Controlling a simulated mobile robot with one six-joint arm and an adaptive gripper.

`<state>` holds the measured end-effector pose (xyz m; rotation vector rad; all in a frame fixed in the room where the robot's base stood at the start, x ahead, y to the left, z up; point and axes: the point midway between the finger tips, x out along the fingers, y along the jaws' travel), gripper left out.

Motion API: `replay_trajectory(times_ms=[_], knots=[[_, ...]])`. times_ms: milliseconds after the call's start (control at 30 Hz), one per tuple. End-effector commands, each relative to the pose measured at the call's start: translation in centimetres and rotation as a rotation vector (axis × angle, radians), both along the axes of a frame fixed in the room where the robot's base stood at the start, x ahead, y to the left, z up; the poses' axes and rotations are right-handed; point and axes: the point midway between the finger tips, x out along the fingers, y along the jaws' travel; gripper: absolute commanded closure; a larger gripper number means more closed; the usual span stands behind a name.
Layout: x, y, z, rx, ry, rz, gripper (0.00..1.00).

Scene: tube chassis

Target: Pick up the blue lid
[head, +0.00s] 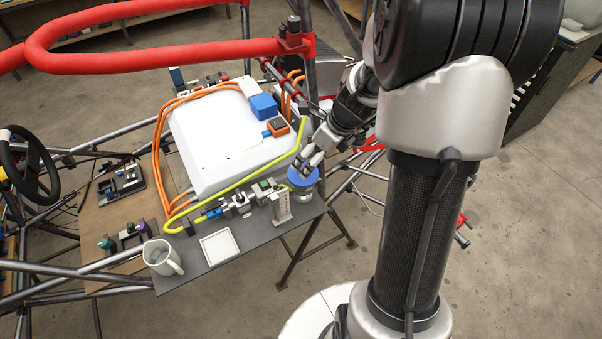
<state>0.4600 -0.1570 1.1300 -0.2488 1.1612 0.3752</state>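The round blue lid (297,181) sits on a squat container (299,193) at the right end of the grey shelf. My gripper (309,167) reaches down from the upper right. Its fingertips are at the lid, over its upper part, and hide some of it. I cannot tell whether they touch the lid or how far apart they are.
Left of the lid stand a small white upright rack (280,207) and valve fittings (242,204). A yellow hose (245,180) runs beside a large white case (215,140). A white square tray (220,247) and a grey mug (162,257) are at the front left.

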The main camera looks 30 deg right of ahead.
Motion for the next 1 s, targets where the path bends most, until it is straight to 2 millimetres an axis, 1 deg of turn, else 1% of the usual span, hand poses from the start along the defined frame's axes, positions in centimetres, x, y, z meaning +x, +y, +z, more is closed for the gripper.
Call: replay_trajectory(times_ms=[33,100,233,467,733,800,1000], knots=[[0.4,0.2,-1.4,0.002,0.002,0.001,0.01],[0.8,0.4,-2.5,0.001,0.002,0.002,0.01],[1.4,0.7,-3.8,0.0,0.0,0.001,0.01],[1.9,0.8,-4.7,-0.002,-0.001,0.001,0.01],[3.5,1.3,-8.3,-0.001,0.001,0.004,0.01],[3.7,1.4,-8.8,-0.001,0.0,0.002,0.01],[3.8,1.4,-8.7,-0.001,-0.002,0.001,0.01]])
